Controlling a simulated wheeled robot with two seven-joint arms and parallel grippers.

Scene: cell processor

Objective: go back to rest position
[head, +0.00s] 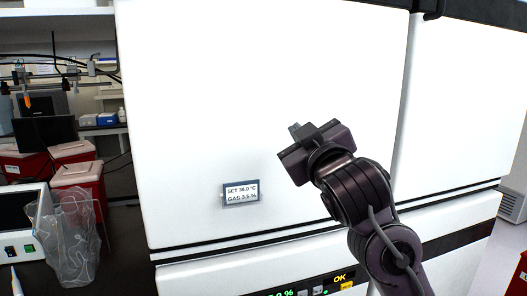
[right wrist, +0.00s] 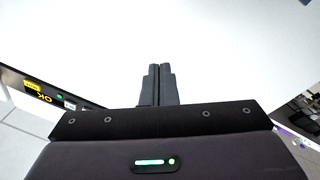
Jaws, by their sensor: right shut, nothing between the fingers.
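My right gripper (head: 298,130) is raised in front of the white front of a large cabinet (head: 240,90), right of its small display label in the head view. Its fingers point up and to the left, toward the cabinet face. In the right wrist view the two dark fingers (right wrist: 158,84) are together, with nothing between them. I cannot tell whether the fingertips touch the cabinet surface. My left gripper is not in the head view.
The cabinet's small display (head: 241,193) reads a set temperature and gas value. A lit control panel (head: 310,288) shows OK below. At left are a clear plastic bag (head: 75,245), a white device (head: 25,225) and red bins (head: 78,180). Open floor shows at far right.

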